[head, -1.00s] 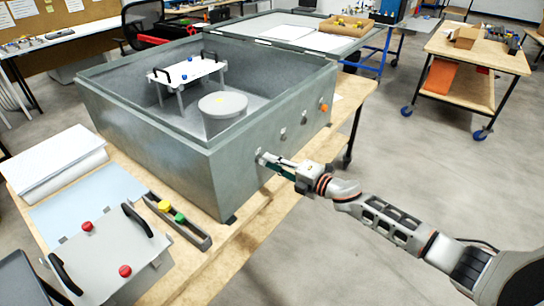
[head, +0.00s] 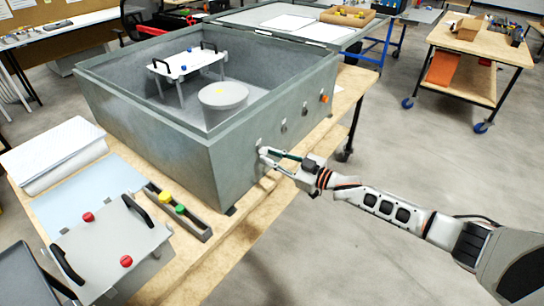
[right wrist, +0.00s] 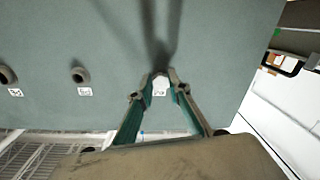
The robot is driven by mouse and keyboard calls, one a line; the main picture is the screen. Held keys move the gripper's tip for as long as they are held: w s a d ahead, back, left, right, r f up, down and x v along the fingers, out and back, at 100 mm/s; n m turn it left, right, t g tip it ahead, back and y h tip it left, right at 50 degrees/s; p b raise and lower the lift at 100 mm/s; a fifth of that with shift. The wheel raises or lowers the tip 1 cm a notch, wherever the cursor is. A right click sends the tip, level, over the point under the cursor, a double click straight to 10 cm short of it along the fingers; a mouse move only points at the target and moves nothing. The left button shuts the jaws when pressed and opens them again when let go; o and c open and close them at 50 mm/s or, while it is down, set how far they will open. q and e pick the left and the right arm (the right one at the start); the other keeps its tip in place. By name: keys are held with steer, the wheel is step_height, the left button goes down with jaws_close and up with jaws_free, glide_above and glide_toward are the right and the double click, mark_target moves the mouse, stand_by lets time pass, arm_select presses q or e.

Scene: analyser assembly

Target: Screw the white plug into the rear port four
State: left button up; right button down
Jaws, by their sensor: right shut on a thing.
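The grey metal box (head: 170,145) stands on the wooden bench with a row of ports in its right-hand wall. My right gripper (head: 264,152) is at the nearest port of that row, its fingertips against or very close to the wall. In the right wrist view the fingertips (right wrist: 159,77) are shut around a small white piece, the white plug (right wrist: 160,84). The fingers cover most of the plug and the port, so how deep it sits cannot be told. Two open ports (right wrist: 79,74) show to the left there, with labels below. My left gripper is not in view.
An orange plug (head: 323,98) sits at the far end of the wall. A narrow tray (head: 198,228) holds a yellow plug (head: 165,198) and a green plug (head: 180,209). A panel with red knobs (head: 115,245) lies front left.

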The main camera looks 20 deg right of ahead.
steer(key=shift+s+a+f, duration=0.1)
steer(key=shift+s+f, duration=0.05)
steer(key=shift+f, duration=0.15)
steer(key=m, duration=0.6)
steer(key=shift+s+a, duration=0.1)
steer(key=shift+a, duration=0.15)
steer(key=c, duration=1.8)
jaws_free()
steer(key=shift+r, duration=0.1)
steer(key=shift+c, duration=0.2)
steer(key=shift+d, duration=0.1)
steer(key=v, duration=0.7)
